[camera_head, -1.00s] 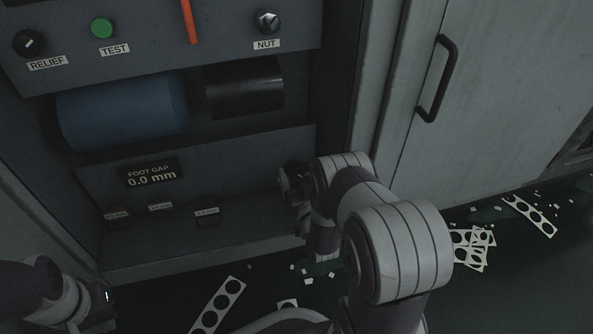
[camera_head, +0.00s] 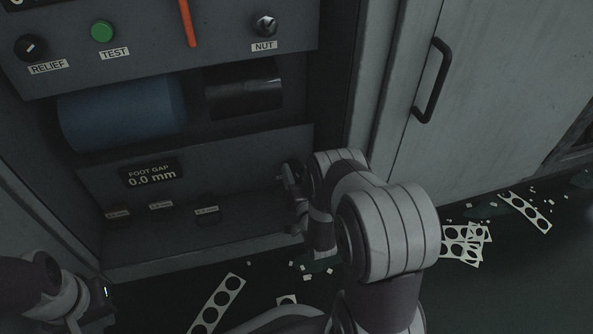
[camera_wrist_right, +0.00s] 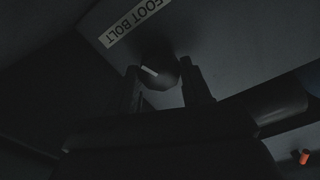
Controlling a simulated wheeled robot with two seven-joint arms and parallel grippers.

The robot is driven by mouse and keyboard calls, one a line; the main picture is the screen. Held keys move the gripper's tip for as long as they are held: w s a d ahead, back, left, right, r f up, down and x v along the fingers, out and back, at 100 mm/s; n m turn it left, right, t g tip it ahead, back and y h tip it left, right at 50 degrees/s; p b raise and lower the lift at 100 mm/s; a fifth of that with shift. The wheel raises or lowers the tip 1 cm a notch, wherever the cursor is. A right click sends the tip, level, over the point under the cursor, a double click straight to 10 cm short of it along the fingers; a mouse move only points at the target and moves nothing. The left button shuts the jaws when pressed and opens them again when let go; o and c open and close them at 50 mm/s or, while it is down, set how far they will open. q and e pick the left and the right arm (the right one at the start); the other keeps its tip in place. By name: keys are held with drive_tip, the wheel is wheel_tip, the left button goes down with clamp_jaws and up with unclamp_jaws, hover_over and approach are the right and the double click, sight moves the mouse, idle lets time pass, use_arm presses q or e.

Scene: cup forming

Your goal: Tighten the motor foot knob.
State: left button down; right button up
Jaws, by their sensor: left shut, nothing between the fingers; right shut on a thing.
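The motor foot knob, a dark round knob with a white pointer line (camera_wrist_right: 158,74), sits beside a FOOT BOLT label (camera_wrist_right: 132,20) in the right wrist view. My right gripper (camera_wrist_right: 164,88) has one finger on each side of it and is shut on it. In the head view my right gripper (camera_head: 287,182) is at the right end of the machine's lower recess, where my arm hides the knob. A display (camera_head: 150,174) reads FOOT GAP 0.0 mm. My left gripper (camera_head: 106,318) is shut and empty at the lower left, partly out of frame.
Above are a RELIEF knob (camera_head: 31,47), a green TEST button (camera_head: 102,32), an orange bar (camera_head: 188,22) and a NUT knob (camera_head: 265,27). A blue motor cylinder (camera_head: 122,112) sits behind. Punched strips (camera_head: 217,303) and scraps litter the floor. A cabinet door handle (camera_head: 436,82) is at right.

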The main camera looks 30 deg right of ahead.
drive_tip(key=m+p, duration=0.1)
drive_tip(key=m, duration=0.2)
drive_tip(key=shift+r+m+p, duration=0.1)
drive_tip(key=shift+m+p, duration=0.25)
drive_tip(key=shift+m, duration=0.05)
drive_tip(key=m+p, duration=0.2)
drive_tip(key=m, duration=0.2)
drive_tip(key=shift+d+m, duration=0.1)
drive_tip(key=shift+m, duration=0.2)
drive_tip(key=m+p, duration=0.1)
drive_tip(key=m, duration=0.3)
drive_tip(key=shift+p, duration=0.3)
drive_tip(key=shift+f+m+p, duration=0.25)
drive_tip(key=shift+m+p, duration=0.3)
drive_tip(key=shift+m, duration=1.55)
drive_tip(key=o, duration=1.1)
drive_tip(key=shift+c, duration=0.2)
